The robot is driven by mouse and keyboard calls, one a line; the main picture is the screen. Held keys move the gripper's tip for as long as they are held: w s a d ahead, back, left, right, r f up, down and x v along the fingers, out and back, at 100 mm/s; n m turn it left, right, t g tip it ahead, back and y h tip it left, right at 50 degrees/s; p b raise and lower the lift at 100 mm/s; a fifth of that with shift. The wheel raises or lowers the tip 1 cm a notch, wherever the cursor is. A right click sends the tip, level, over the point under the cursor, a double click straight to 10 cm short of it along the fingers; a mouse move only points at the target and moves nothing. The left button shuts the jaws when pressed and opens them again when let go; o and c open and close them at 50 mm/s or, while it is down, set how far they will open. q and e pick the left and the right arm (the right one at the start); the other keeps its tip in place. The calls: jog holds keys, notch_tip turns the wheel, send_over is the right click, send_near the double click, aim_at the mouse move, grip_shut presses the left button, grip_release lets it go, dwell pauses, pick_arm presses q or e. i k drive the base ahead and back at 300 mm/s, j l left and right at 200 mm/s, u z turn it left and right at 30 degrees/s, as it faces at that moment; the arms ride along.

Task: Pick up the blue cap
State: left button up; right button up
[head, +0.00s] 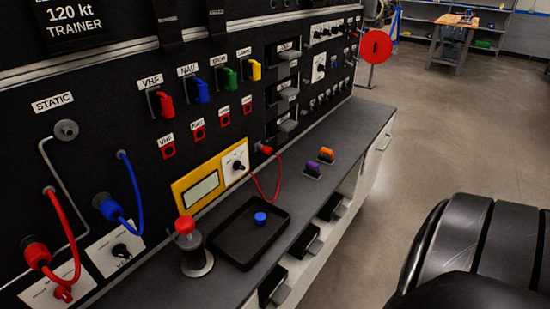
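The blue cap (260,218) is small and round. It lies in a shallow black tray (278,236) on the dark ledge below the panel. Nothing touches it from above, and its whole top shows. Neither of my grippers shows in the head view. A large black rounded shape that looks like part of my own arm fills the lower right corner, with no fingers visible on it.
Left of the tray stands a red-topped post (187,240) on a round base. A red cable (277,182) hangs behind the tray. Purple (313,169) and orange (327,154) pieces sit to its right. Drawer-like boxes (305,243) jut from the ledge front. The floor (420,140) right of the ledge is clear.

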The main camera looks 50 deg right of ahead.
aim_at(260, 218)
jog(key=z, duration=1.35)
